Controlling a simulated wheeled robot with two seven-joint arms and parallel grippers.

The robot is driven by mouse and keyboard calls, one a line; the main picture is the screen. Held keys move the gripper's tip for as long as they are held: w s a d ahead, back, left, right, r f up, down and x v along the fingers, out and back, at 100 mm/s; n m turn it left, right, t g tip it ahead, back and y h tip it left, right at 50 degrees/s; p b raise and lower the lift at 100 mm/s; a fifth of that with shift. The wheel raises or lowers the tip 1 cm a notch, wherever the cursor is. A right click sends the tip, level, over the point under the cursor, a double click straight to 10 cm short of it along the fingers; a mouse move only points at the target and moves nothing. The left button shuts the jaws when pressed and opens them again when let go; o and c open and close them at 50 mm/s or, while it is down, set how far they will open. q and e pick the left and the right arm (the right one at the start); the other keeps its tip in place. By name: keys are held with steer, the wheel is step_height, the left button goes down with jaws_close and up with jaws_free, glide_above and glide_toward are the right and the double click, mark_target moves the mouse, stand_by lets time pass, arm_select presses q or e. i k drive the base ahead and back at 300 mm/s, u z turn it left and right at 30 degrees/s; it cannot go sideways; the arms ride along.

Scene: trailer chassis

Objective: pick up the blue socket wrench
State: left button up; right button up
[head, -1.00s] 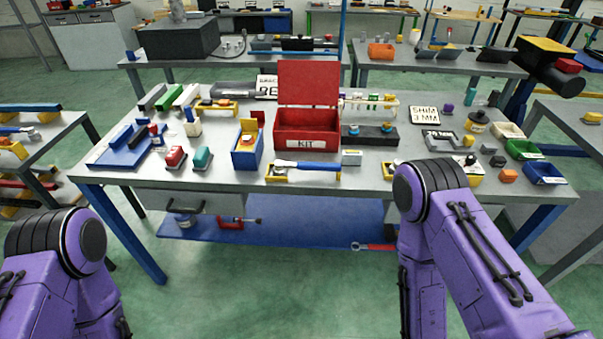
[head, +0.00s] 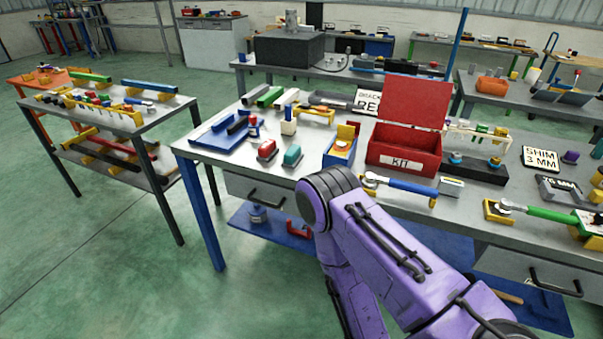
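A blue-handled wrench (head: 408,185) with a silver head lies on a yellow holder near the front edge of the main workbench, just in front of the red KIT box (head: 404,150). Its head points left and the blue handle runs to the right. One of my purple arms reaches up just in front of the bench edge, close below the wrench's left end. Neither gripper shows in the head view, so nothing can be seen of their fingers. The wrench is apart from the visible arm parts.
A green-handled tool (head: 540,213) lies to the right on the bench. Blue-and-yellow bin (head: 340,150) and red and teal blocks stand to the left. A smaller side table (head: 150,118) with tools, including blue-handled ones, is at left. The green floor between the tables is clear.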

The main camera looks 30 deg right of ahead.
mark_target(371, 182)
steer(key=u, duration=1.85)
steer(key=k, duration=1.9)
steer(key=z, duration=1)
